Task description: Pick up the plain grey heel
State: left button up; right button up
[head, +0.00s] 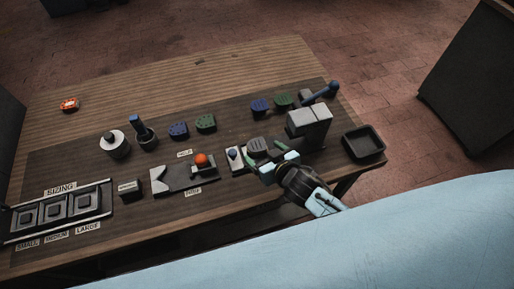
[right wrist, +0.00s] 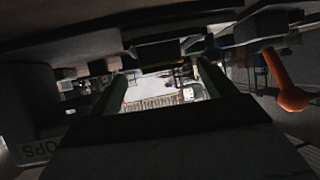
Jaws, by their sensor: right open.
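The plain grey heel (head: 258,145) appears as a small ribbed grey block just beyond my right gripper, left of the grey press (head: 308,124). My right gripper (head: 265,152) is open, its two green-tipped fingers low over the table, one on each side of the near part of the heel; I cannot tell whether they touch it. In the right wrist view the two fingers (right wrist: 163,88) stand apart with a bright gap between them; I cannot make out the heel there. My left gripper is not in view.
Blue heels (head: 179,130) and green heels (head: 206,123) stand at the back. A fixture with an orange knob (head: 201,160) lies left of the gripper. A black tray (head: 375,136) is at right, a sizing rack (head: 57,210) at left. The press has a blue-ended lever (head: 322,93).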

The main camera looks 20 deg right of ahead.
aim_at(260, 150)
jog(key=shift+x, duration=1.85)
jog(key=shift+c, duration=0.4)
jog(key=c, duration=1)
jog(key=shift+r, duration=0.1)
